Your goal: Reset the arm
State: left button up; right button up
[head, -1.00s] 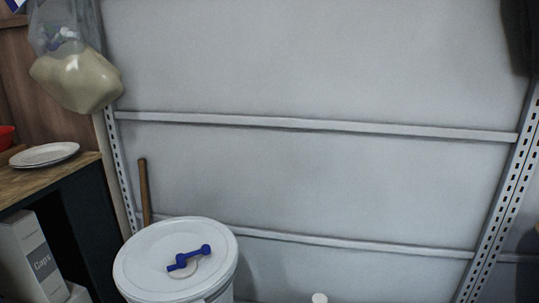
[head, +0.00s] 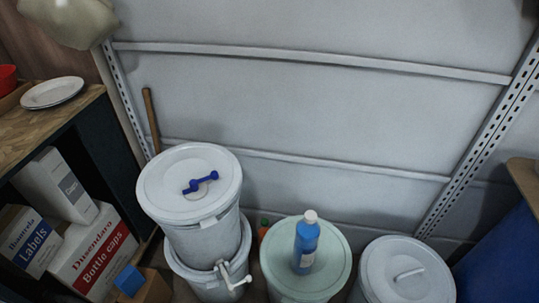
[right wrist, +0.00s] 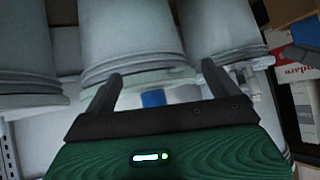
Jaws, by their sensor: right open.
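My right gripper (right wrist: 161,72) shows only in the right wrist view. Its two dark fingers are spread apart, with nothing held between them. Several pale drums fill the top of that view beyond the fingers, one in the middle (right wrist: 130,40). A small blue thing (right wrist: 153,98) shows behind the gap between the fingers; I cannot tell what it is or how far away. Neither gripper nor arm is in the head view, and my left gripper is not seen.
A white drum (head: 190,180) with a blue tool on its lid is stacked on another with a white tap (head: 231,280). A blue bottle (head: 306,245) stands on a pale green lid (head: 338,245). Another lidded drum (head: 405,270) is at right. A shelf (head: 60,108) with boxes is left.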

pick_arm(q)
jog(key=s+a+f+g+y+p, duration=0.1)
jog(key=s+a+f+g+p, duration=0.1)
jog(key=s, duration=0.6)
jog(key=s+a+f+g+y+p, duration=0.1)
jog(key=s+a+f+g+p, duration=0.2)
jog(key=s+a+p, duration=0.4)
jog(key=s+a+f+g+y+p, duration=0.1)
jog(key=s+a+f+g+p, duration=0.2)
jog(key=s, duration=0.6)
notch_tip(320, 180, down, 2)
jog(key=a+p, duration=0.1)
jog(key=p, duration=0.1)
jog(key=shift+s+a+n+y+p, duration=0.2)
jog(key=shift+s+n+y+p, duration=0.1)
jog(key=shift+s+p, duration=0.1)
pick_arm(e)
jog(key=s+d+f+g+h, duration=0.1)
jog(key=s+d+f+g, duration=0.1)
jog(key=s, duration=0.6)
jog(key=s+d+f+g+h, duration=0.1)
jog(key=s+d+f+g, duration=0.2)
jog(key=s+d, duration=0.4)
jog(key=s+d+f+g+h, duration=0.1)
jog(key=s+d+f+g, duration=0.2)
jog(key=s, duration=0.6)
notch_tip(320, 180, down, 2)
jog(key=shift+s+d+f+m+h, duration=0.1)
jog(key=shift+s+d+m+h, duration=0.25)
jog(key=shift+d, duration=0.4)
